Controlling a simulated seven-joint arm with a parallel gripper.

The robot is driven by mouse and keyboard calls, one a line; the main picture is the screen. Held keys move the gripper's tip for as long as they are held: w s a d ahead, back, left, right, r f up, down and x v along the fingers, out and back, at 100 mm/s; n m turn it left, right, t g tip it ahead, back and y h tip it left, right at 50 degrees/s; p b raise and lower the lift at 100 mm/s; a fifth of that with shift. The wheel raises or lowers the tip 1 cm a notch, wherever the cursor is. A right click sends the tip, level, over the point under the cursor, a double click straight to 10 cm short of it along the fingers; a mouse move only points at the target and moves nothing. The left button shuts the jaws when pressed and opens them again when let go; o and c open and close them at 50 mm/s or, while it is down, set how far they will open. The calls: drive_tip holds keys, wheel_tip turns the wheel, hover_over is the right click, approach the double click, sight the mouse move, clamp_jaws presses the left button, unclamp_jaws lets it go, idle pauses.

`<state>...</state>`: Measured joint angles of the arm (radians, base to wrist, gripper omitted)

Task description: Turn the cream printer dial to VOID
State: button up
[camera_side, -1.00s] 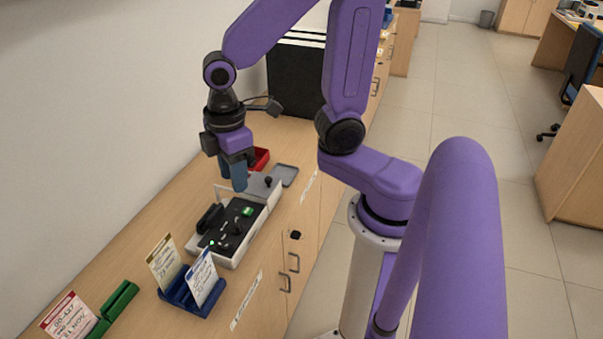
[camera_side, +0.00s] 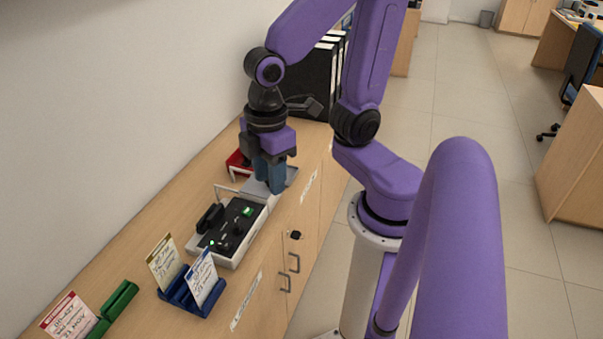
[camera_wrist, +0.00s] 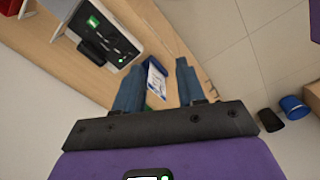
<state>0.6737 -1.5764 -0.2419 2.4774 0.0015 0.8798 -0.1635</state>
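The cream printer (camera_side: 231,262) stands on the wooden counter, with a black panel (camera_side: 231,232) carrying a lit green display (camera_side: 247,211), a small green light and small dark knobs. I cannot read the dial's setting or any VOID mark. My gripper (camera_side: 271,186) points down above the grey plate at the printer's far end and hides part of it. In the wrist view, the black panel (camera_wrist: 105,32) shows at upper left, beyond the left fingertip. My gripper (camera_wrist: 158,68) has its two blue-grey fingers apart with nothing between them.
A blue card holder (camera_side: 190,300) and a green one (camera_side: 120,299) stand nearer on the counter. A red tray (camera_side: 237,163) lies behind my gripper, and black binders (camera_side: 310,85) stand farther back. The wall runs along the left.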

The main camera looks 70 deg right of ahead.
drive_tip(key=shift+s+d+r, duration=0.1)
drive_tip(key=shift+s+d, duration=0.1)
drive_tip(key=shift+s, duration=0.75)
drive_tip(key=shift+s+d+r, duration=0.1)
drive_tip(key=shift+s+d, duration=0.1)
drive_tip(key=shift+s, duration=0.8)
drive_tip(key=shift+s+d+r, duration=0.1)
drive_tip(key=shift+s+d, duration=0.1)
drive_tip(key=shift+s, duration=0.75)
